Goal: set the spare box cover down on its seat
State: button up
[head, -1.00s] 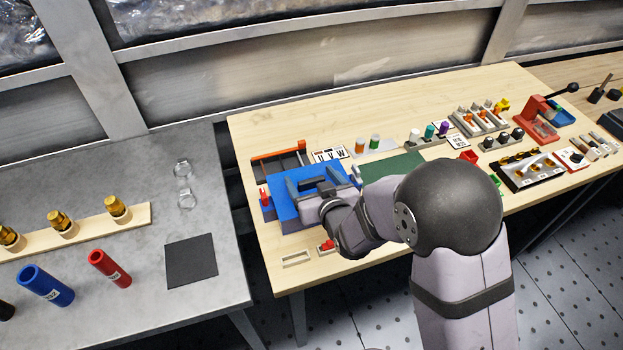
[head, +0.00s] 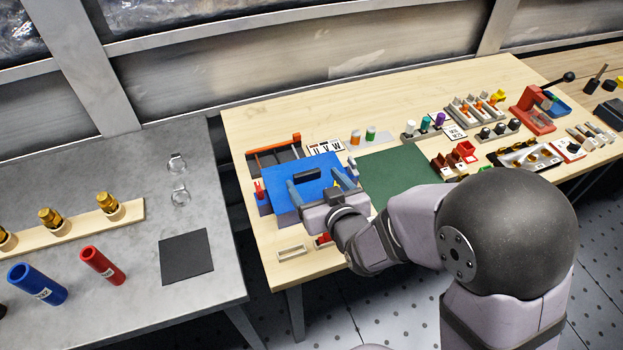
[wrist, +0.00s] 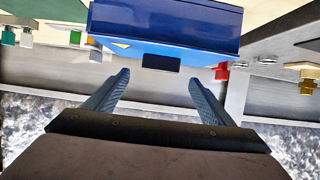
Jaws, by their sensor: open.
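The blue box cover (head: 278,191), with a black handle (head: 307,173) on top, sits level on the wooden bench at the left end. My gripper (head: 313,179) is open and empty at its near side. In the head view its fingers lie just in front of the handle. The wrist view shows the cover (wrist: 180,28) and the dark handle (wrist: 160,62) beyond the spread fingertips, apart from them. A yellow warning mark shows on the blue. The cover's lower edge and seat are largely hidden, so I cannot tell how it meets the seat.
A green mat (head: 395,176) lies right of the cover. An orange-edged rack (head: 275,152) stands behind it and an empty small tray (head: 292,252) in front. Several small parts crowd the bench's right side. A grey table (head: 150,215) stands left across a gap.

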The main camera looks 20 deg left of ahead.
jog(key=shift+s+d+r, duration=0.2)
jog(key=shift+s+d, duration=0.15)
jog(key=shift+d, duration=0.05)
dwell(0.4)
jog(key=w+d+r+m+g+h+p, duration=0.1)
jog(key=d+r+m+h+p, duration=0.15)
jog(key=d+p, duration=0.45)
jog(key=w+d+r+m+g+h+p, duration=0.1)
jog(key=d+r+m+g+h+p, duration=0.2)
jog(key=d, duration=0.9)
jog(key=s+d+r+m+g+h+p, duration=0.1)
jog(key=s+d+r+g+h+p, duration=0.1)
jog(key=s+d, duration=0.5)
jog(key=s+d+r+m+g+h+p, duration=0.2)
jog(key=s+d+r+p, duration=0.3)
jog(key=s+d, duration=0.3)
jog(key=shift+d+g+p, duration=0.4)
jog(key=shift+d+g, duration=0.2)
jog(key=shift+g, duration=0.2)
jog(key=shift+w+m, duration=0.1)
jog(key=shift+m, duration=0.15)
jog(key=shift+c, duration=0.2)
